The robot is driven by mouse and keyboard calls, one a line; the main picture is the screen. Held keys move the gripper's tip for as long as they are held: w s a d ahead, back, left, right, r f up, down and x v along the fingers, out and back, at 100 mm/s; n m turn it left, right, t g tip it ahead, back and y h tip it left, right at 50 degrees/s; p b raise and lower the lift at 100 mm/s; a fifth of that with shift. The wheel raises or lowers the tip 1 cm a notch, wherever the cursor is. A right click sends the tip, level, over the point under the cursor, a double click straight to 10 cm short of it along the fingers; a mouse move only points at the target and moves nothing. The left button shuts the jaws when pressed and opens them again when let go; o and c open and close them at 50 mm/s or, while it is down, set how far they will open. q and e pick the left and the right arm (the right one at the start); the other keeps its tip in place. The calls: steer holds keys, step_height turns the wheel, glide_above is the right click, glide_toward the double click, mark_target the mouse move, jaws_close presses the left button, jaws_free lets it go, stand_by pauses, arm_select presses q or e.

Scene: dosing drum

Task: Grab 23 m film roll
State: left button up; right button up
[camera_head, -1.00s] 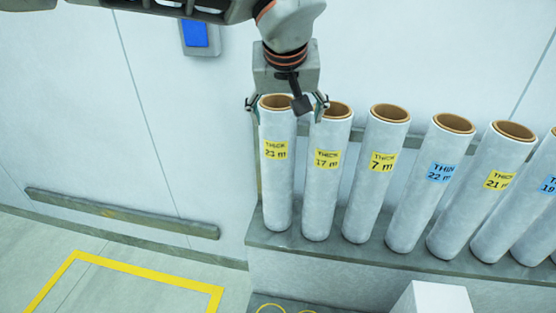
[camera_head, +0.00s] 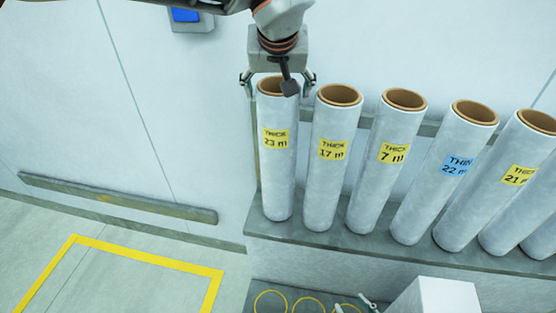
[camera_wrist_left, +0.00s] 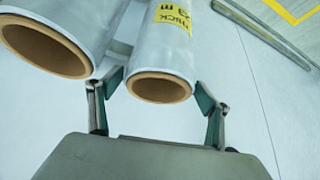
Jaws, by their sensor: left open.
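The 23 m film roll (camera_head: 277,170) is a grey-white upright tube with a brown core and a yellow "THICK 23 m" label. It stands at the left end of a row on a ledge. My left gripper (camera_head: 278,82) is open at its top end, with one finger on each side. In the left wrist view the open fingers (camera_wrist_left: 158,92) flank the roll's top end (camera_wrist_left: 160,87), with visible gaps; I see no grip. Part of what looks like my right gripper (camera_head: 356,304) shows at the bottom edge; its jaw state is unclear.
The "THICK 17 m" roll (camera_head: 331,165) stands close on the right, its top near my left gripper's right finger. Several more rolls continue right along the ledge (camera_head: 310,235). A white block (camera_head: 432,298) is at the bottom. The floor at left is clear.

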arm_select(q)
steer(key=shift+w+f, duration=0.4)
steer(key=shift+f, duration=0.15)
steer(key=c, duration=1.4)
steer(key=shift+r, duration=0.2)
steer(key=c, duration=0.4)
steer(key=shift+c, duration=0.3)
